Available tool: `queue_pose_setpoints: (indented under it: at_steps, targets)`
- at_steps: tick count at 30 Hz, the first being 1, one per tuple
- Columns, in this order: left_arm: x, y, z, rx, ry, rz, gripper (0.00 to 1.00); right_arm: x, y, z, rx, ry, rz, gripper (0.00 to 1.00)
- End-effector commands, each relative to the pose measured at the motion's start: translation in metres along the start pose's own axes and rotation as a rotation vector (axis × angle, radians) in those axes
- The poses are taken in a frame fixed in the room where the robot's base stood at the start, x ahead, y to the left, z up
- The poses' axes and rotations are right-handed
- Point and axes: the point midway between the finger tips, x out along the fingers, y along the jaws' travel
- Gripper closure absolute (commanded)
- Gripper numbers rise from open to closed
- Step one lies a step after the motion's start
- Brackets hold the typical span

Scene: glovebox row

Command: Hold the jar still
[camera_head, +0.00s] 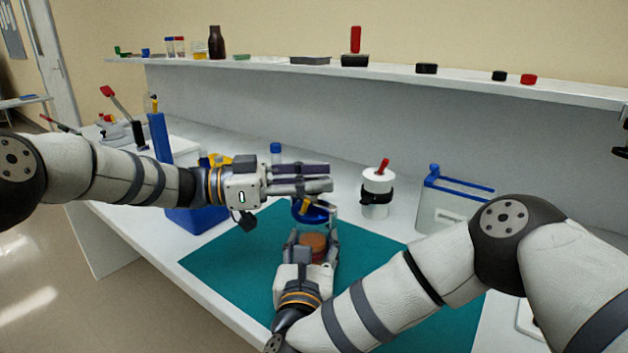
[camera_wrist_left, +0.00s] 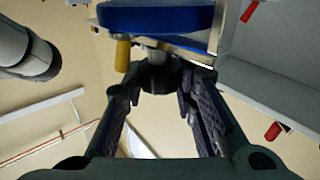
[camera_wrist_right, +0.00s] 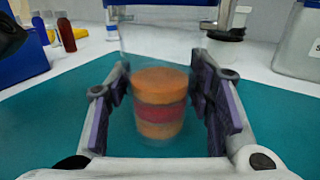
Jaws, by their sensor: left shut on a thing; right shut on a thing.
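The jar (camera_wrist_right: 161,106) is clear, with orange and red layers inside. It stands upright between the fingers of my right gripper (camera_wrist_right: 160,102), which is shut on it. Its orange contents also show in the head view (camera_head: 313,241) between the fingers of my right gripper (camera_head: 312,248). My left gripper (camera_head: 328,178) is above the jar, its fingers level and pointing right. A round blue piece (camera_head: 312,213) is just under its fingertips; it looks like a lid. The left wrist view shows the blue piece (camera_wrist_left: 155,18) at the shut fingers (camera_wrist_left: 160,75). Exactly where they grip is unclear.
A teal mat (camera_head: 238,262) lies under the work. A white container (camera_head: 376,182) with a black band and a clear, blue-topped box (camera_head: 445,210) stand behind to the right. A blue bin (camera_head: 190,220) is at left. A shelf (camera_head: 400,75) runs along the back.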

Motion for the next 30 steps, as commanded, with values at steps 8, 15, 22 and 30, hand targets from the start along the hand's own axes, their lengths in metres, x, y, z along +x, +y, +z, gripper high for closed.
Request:
queue_pose_setpoints:
  at_steps: [8, 15, 22, 30]
  targets:
    - [0.001, 0.001, 0.0, -0.002, 0.002, 0.004, 0.53, 0.001, -0.001, -0.002, -0.002, 0.005, -0.002, 0.94]
    - [-0.006, 0.0, 0.001, -0.002, 0.001, 0.001, 0.53, 0.0, -0.001, -0.002, -0.002, 0.004, -0.002, 0.94]
    - [-0.064, 0.0, 0.0, -0.001, 0.001, 0.0, 0.53, 0.0, -0.001, -0.002, -0.002, 0.004, -0.002, 0.94]
    - [-0.115, 0.001, 0.0, -0.001, 0.002, 0.003, 0.53, 0.0, -0.001, -0.002, -0.001, 0.004, -0.001, 0.94]
